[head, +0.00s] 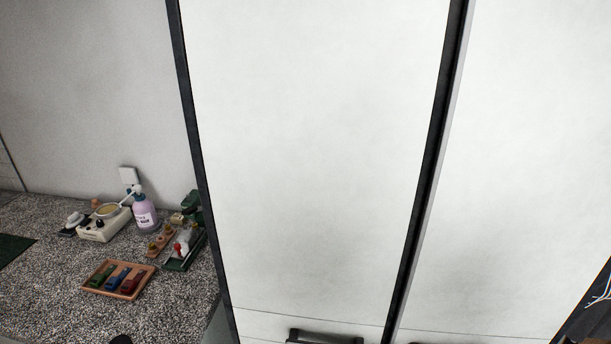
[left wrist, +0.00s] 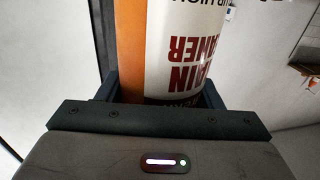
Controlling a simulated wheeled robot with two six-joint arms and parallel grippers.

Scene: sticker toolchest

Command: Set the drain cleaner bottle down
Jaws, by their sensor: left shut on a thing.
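The drain cleaner bottle (left wrist: 185,50) is white and orange with dark red lettering, which appears upside down in the left wrist view. My left gripper (left wrist: 158,97) is shut on it, with one finger on each side. The bottle's far end runs out of the top of that view, and its lower part is hidden behind the gripper body. I cannot tell whether it touches a surface. Neither the bottle nor the left gripper can be made out in the head view. My right gripper is in neither view.
A tall white cabinet (head: 310,150) with dark edges and a handle (head: 325,338) fills the middle. At left, a speckled counter (head: 50,290) holds a lilac pump bottle (head: 145,216), a wooden tray (head: 95,289) and several small tools. Its front left part is clear.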

